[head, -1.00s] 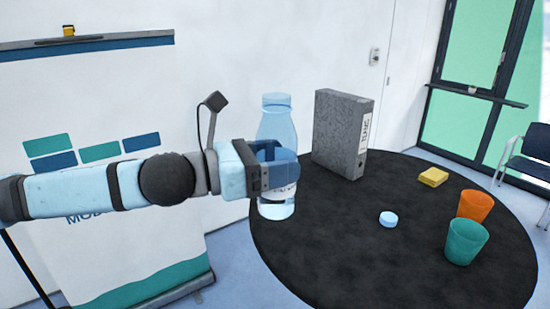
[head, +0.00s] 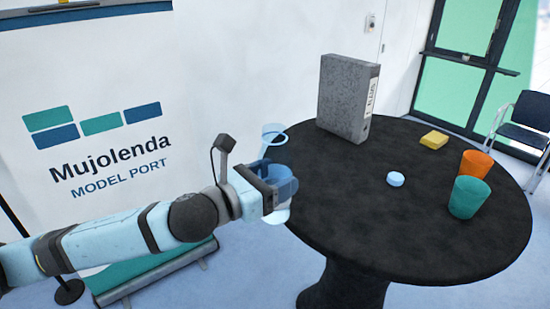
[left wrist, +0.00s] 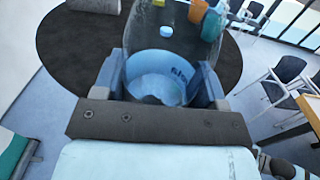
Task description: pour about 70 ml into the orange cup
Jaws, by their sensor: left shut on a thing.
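My left gripper (head: 278,188) is shut on a clear, bluish bottle (head: 273,134), held roughly upright at the left edge of the round table. The jaws hide its middle; its neck shows above and its base below. In the left wrist view the bottle (left wrist: 160,72) sits between the fingers, with dark lettering on it. Its liquid level is unclear. The orange cup (head: 476,164) stands upright on the table's right side, partly behind a teal cup (head: 469,198). The gripper is well to the left of both cups. My right gripper is not in view.
The dark round table (head: 400,235) carries a grey binder (head: 343,100) at the back, a yellow block (head: 434,139) and a small pale-blue disc (head: 396,179) between bottle and cups. The front of the tabletop is clear. A chair (head: 523,125) stands beyond the right edge.

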